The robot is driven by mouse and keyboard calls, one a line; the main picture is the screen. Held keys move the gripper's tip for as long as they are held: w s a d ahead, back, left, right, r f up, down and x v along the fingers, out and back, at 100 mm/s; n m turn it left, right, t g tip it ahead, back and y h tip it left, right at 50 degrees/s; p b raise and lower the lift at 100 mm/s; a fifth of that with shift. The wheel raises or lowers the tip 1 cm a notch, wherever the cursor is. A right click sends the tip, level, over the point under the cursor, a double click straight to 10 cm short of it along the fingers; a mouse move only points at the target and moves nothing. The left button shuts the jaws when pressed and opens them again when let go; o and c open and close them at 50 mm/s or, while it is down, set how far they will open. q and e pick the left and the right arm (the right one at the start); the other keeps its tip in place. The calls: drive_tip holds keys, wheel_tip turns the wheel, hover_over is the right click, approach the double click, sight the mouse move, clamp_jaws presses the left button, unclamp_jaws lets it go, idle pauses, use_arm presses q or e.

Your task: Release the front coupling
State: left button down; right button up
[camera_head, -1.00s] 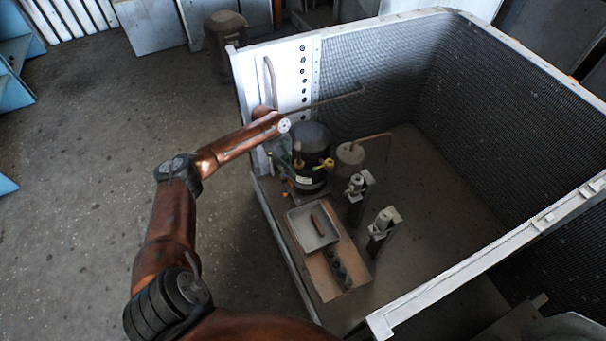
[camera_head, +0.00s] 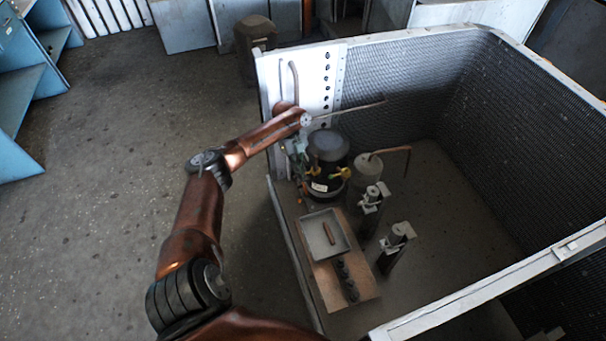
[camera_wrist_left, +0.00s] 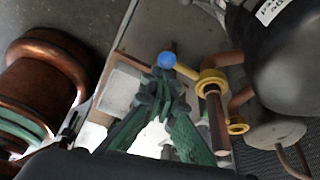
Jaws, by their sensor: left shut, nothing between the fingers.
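A black compressor (camera_head: 327,147) stands inside the open housing, with yellow fittings (camera_head: 342,173) low on its front. My left gripper (camera_head: 299,166) is at the compressor's left side; its fingertips are small and hard to make out in the head view. In the left wrist view my green fingers (camera_wrist_left: 163,84) come together, shut and empty, just below a blue ball-shaped end (camera_wrist_left: 167,60) on a yellow bar. I cannot tell if they touch it. The bar leads to a yellow ring coupling (camera_wrist_left: 212,81) around a copper pipe. A second yellow ring (camera_wrist_left: 237,125) sits lower right. My right gripper is out of view.
A grey tray (camera_head: 342,222) holding a brown piece lies on a board (camera_head: 364,289) in front of the compressor. Two small upright fixtures (camera_head: 396,236) and a tan canister (camera_head: 367,170) stand to the right. A white perforated panel (camera_head: 310,80) and mesh walls (camera_head: 480,100) border the housing.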

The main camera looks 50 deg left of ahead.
use_arm(q)
drive_tip(key=shift+a, duration=0.1)
drive_tip(key=shift+a+r, duration=0.1)
drive_tip(key=shift+r, duration=0.25)
drive_tip(key=p+v, duration=0.2)
drive_tip(key=v, duration=0.7)
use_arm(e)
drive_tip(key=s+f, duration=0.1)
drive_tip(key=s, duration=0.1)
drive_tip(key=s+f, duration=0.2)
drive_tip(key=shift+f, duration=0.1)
use_arm(q)
drive_tip(key=shift+w, duration=0.1)
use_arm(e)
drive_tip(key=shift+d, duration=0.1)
